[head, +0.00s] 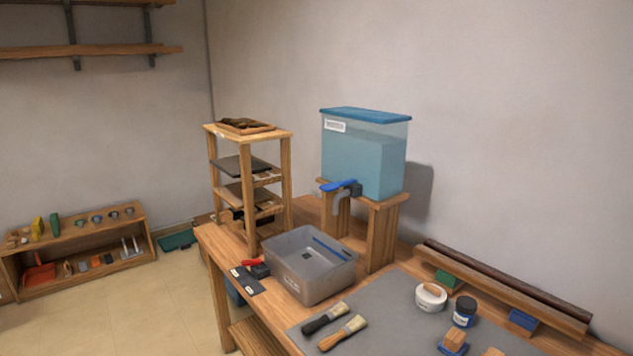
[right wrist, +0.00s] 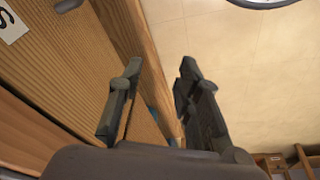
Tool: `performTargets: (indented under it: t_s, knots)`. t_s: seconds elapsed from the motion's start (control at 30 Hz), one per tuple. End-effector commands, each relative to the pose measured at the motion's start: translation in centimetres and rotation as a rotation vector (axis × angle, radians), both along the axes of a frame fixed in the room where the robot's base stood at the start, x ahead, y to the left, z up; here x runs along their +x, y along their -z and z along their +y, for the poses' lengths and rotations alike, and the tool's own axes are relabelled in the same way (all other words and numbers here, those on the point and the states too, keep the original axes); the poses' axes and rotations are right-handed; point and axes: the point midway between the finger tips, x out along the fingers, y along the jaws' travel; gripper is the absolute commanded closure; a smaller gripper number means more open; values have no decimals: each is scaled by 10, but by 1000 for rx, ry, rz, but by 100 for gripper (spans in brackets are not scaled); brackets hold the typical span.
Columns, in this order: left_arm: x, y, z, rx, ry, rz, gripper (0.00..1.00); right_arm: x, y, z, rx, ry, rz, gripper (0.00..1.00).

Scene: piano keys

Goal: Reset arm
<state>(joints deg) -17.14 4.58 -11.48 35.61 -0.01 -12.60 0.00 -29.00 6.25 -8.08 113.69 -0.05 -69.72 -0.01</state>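My right gripper (right wrist: 160,92) shows in the right wrist view. Its two dark fingers are apart, and nothing is between them. Below the fingers are a wooden panel edge and the pale tiled floor. My left gripper shows in neither view, and neither arm shows in the head view. The head view looks over a wooden workbench (head: 213,249) with a grey mat (head: 395,310) on it.
A grey bin (head: 312,287) stands on the bench below a blue water tank (head: 362,155) on a wooden stand. A wooden rack (head: 284,180) stands behind the bin. Two brushes (head: 343,333) and small jars (head: 464,312) lie on the mat. Floor (head: 130,300) is clear at left.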

Motion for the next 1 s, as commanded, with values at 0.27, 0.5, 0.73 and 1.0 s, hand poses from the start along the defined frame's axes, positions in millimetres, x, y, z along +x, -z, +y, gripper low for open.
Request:
performTargets:
  t_s: [0.27,0.5,0.73,1.0]
  knots:
    - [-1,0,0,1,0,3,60,-39,135,-4,-7,-11,66,68]
    - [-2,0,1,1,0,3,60,-108,225,-15,-13,-23,116,68]
    - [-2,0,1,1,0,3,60,-174,269,-28,-18,-31,151,68]
    - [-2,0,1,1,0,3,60,-198,279,-33,-20,-35,159,68]
